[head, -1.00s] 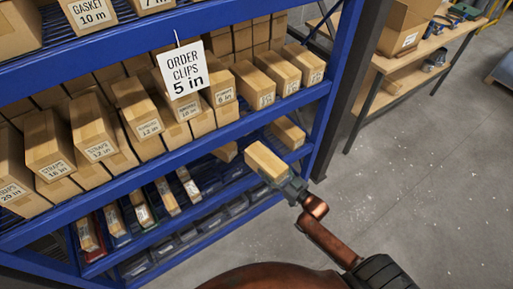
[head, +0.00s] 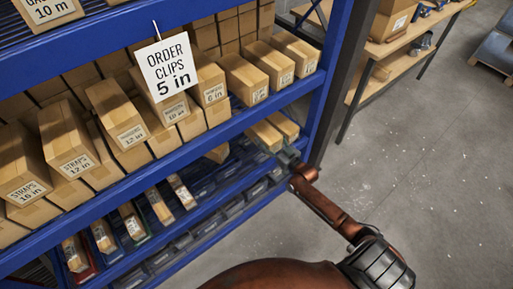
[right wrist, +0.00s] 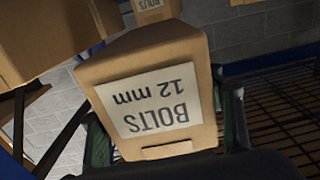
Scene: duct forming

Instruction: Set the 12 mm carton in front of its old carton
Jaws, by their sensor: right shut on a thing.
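My right gripper (head: 284,155) is shut on a brown carton (head: 264,136). In the right wrist view this carton (right wrist: 150,85) fills the middle, its white label reading "BOLTS 12 mm" upside down, with a dark finger at each side. In the head view it is at the right end of the shelf level below the strap cartons. Another brown carton (head: 284,124) lies close on its right; its label does not show there. A carton marked "BOLTS" (right wrist: 153,9) stands behind in the wrist view; its size cannot be read. My left gripper is not in view.
The blue shelf beam (head: 190,150) runs above the held carton, and a blue upright (head: 328,85) stands to its right. Labelled cartons fill the level above. Bins (head: 205,188) with narrow boxes sit lower. Dark wire decking (right wrist: 285,105) beside the held carton is bare.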

